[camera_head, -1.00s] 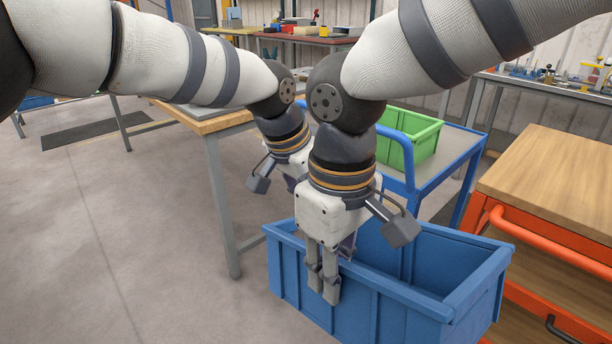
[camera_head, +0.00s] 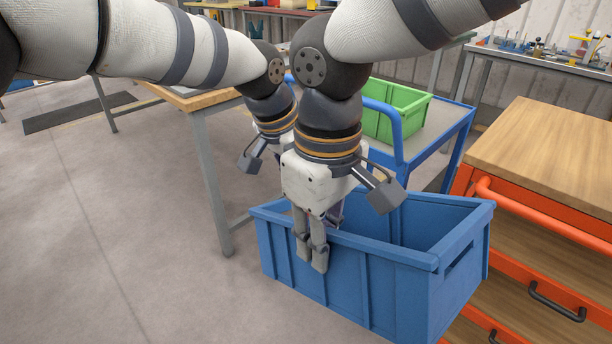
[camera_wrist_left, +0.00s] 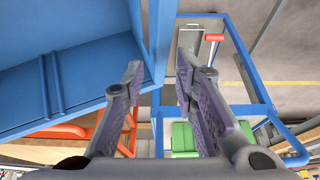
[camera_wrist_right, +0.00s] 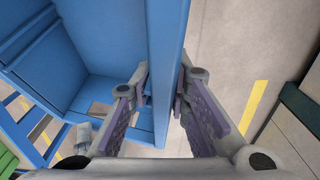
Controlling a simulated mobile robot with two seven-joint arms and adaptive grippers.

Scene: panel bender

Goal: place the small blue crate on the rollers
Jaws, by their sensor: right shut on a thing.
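The small blue crate (camera_head: 345,283) is in the lower middle of the head view, upright, and its inside looks empty where visible. My right gripper (camera_head: 313,265) is shut on its near rim; in the right wrist view the blue wall (camera_wrist_right: 166,50) lies between the fingers (camera_wrist_right: 162,88). My left gripper (camera_wrist_left: 159,75) is by another part of the rim, with the blue edge between its fingers; whether they press on it I cannot tell. In the head view its fingers are mostly hidden behind my right gripper. No rollers can be made out.
A blue-framed cart (camera_head: 455,125) carrying a green crate (camera_head: 390,110) stands behind the blue crate. An orange drawer cabinet (camera_head: 535,245) with a wooden top is close on the right. A wooden-topped table (camera_head: 195,102) stands behind at left. The grey floor at left is clear.

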